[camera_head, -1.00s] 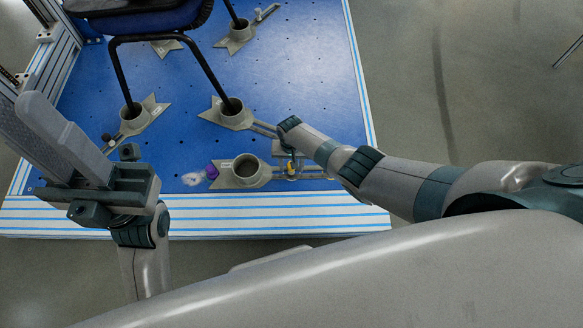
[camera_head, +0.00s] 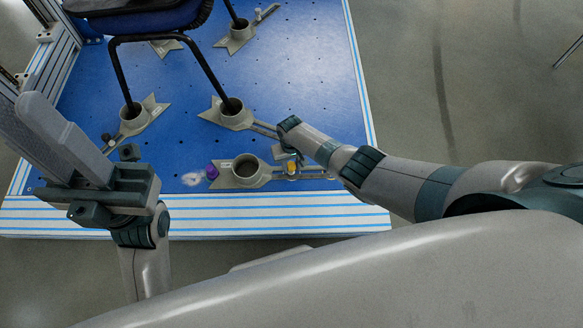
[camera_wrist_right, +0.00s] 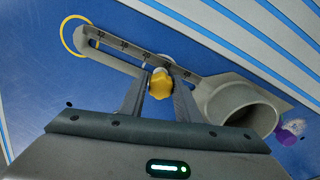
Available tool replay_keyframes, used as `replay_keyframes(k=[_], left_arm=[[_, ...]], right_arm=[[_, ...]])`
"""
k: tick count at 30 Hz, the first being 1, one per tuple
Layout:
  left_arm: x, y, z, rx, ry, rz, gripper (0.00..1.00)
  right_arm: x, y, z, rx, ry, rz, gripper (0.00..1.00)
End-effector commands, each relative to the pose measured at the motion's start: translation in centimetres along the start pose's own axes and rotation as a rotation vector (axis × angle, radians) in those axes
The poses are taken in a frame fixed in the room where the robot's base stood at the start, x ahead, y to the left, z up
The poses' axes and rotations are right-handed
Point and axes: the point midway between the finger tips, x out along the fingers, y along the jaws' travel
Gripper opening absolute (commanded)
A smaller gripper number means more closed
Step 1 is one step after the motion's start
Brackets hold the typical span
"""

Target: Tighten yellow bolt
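The yellow bolt (camera_wrist_right: 160,84) sits in the slotted bar of a grey clamp (camera_wrist_right: 237,104) on the blue platform; in the head view it is a small yellow spot (camera_head: 292,168). My right gripper (camera_wrist_right: 159,76) is down at the bar, with one finger on each side of the bolt. Any gap between fingers and bolt is too small to tell. In the head view my right gripper (camera_head: 288,158) is beside the round cup of this clamp (camera_head: 245,169). My left gripper (camera_head: 25,105) is raised at the left, with no object visible in it; its finger gap is unclear.
A chair with black legs (camera_head: 205,72) stands in other grey clamps (camera_head: 227,114) behind. A purple knob (camera_head: 212,171) is at the cup's left side. A yellow ring (camera_wrist_right: 64,39) surrounds the bar's end. Striped platform edging (camera_head: 200,213) runs along the front.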

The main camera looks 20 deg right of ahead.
Motion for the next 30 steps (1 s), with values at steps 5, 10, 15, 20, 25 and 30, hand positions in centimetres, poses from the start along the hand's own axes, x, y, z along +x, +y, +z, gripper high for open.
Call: replay_keyframes(k=[5,10,15,20,25,30], left_arm=[[0.00,0.00,0.00,0.000,0.000,0.000,0.22],[0.24,0.00,-0.02,0.000,0.000,0.000,0.22],[0.72,-0.01,-0.05,0.000,0.000,0.000,0.22],[0.88,-0.02,-0.06,0.000,0.000,0.000,0.22],[0.85,-0.02,-0.06,0.000,0.000,0.000,0.22],[0.87,-0.02,-0.06,0.000,0.000,0.000,0.22]], right_arm=[[0.01,0.01,0.00,0.001,0.000,0.000,0.04],[-0.07,-0.05,0.03,0.053,-0.001,-0.001,0.04],[-0.12,-0.05,0.03,0.218,-0.001,-0.001,0.04],[-0.02,-0.02,0.06,0.337,-0.002,0.000,0.04],[0.04,0.04,0.04,0.354,-0.001,0.001,0.04],[0.03,0.06,0.04,0.357,-0.002,0.001,0.04]])
